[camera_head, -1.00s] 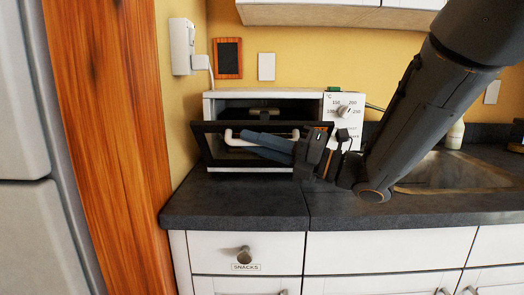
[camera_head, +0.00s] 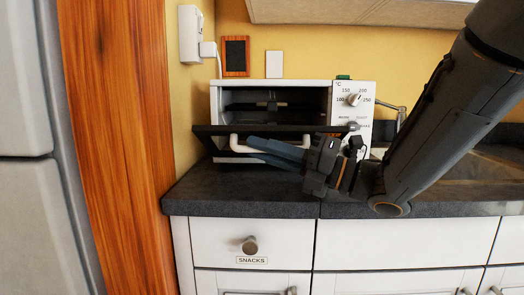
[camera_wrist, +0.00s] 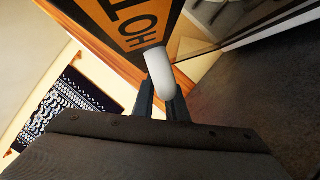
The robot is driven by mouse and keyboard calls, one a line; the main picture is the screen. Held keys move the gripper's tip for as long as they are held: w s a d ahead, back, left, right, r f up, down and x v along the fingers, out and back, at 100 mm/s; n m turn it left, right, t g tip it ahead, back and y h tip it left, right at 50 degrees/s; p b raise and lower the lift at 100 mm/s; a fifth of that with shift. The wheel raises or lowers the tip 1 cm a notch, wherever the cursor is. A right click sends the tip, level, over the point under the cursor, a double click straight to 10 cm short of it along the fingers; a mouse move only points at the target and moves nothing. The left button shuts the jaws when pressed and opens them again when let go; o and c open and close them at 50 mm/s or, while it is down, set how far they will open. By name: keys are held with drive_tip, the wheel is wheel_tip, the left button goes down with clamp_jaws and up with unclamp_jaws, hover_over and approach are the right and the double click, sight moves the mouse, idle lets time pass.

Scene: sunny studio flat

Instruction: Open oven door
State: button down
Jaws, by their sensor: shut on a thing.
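A small white countertop oven (camera_head: 217,103) stands on the dark counter against the yellow wall. Its dark-framed door (camera_head: 209,131) is hinged at the bottom and tilted well outward, and the dark interior shows above it. A white bar handle (camera_head: 234,143) runs along the door's front. My gripper (camera_head: 254,147) reaches in from the right and is shut on the handle. In the wrist view the handle's white rounded end (camera_wrist: 160,68) sits between my two fingers, beside an orange "HOT" label (camera_wrist: 135,25) on the door. The rest of the handle is partly hidden by my fingers.
A control panel (camera_head: 353,112) with a temperature knob is on the oven's right side. A wooden post (camera_head: 115,120) and a grey fridge (camera_head: 25,150) stand at left. The counter (camera_head: 235,195) in front is clear. A sink lies behind my arm at right.

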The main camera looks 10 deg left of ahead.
drive_tip(key=c, duration=1.8)
unclamp_jaws()
drive_tip(key=shift+o, duration=0.2)
drive_tip(key=shift+v, duration=3.85)
